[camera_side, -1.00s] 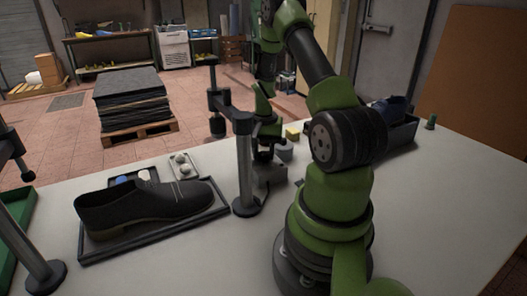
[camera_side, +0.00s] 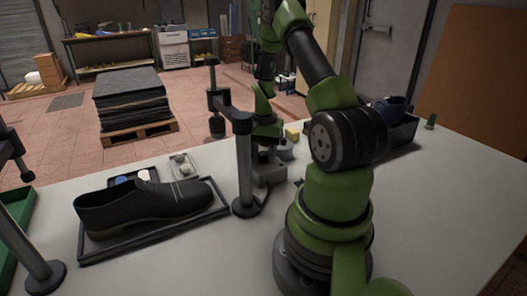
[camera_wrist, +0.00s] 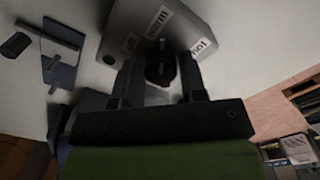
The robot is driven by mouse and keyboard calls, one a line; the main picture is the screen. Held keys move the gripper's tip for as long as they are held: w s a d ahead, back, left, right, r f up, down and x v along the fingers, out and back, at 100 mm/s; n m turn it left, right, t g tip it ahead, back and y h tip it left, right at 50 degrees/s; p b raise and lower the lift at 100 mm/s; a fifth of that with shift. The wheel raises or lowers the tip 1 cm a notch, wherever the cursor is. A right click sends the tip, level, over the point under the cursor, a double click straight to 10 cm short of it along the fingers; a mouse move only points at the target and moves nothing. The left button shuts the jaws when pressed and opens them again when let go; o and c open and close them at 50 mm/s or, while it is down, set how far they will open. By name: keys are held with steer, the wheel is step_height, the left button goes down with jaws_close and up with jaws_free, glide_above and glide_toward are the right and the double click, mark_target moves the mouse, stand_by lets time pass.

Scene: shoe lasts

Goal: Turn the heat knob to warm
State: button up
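The heat knob (camera_wrist: 160,68) is dark and round on a grey control box (camera_wrist: 178,22) in the wrist view. White labels reading off, warm and hot fan out around it; warm is in the middle. Which label the knob points to is too dark to tell. My gripper (camera_wrist: 162,76) has its fingers on either side of the knob, with small gaps seeming to show, so it looks open around it. In the side view, my gripper (camera_side: 264,153) is low over the grey box (camera_side: 269,174), partly hidden by a post.
A dark post stand (camera_side: 245,170) stands close left of my gripper. A black shoe (camera_side: 145,205) sits on a dark tray (camera_side: 100,252) further left.

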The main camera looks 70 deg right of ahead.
steer(key=shift+o, duration=1.4)
steer(key=shift+d, duration=0.1)
steer(key=n, duration=0.5)
steer(key=shift+n, duration=0.3)
steer(key=n, duration=0.5)
steer(key=shift+w+n, duration=0.1)
steer(key=shift+n, duration=0.2)
step_height(320, 180, up, 31)
steer(key=shift+f+n, duration=0.15)
steer(key=shift+n, duration=0.25)
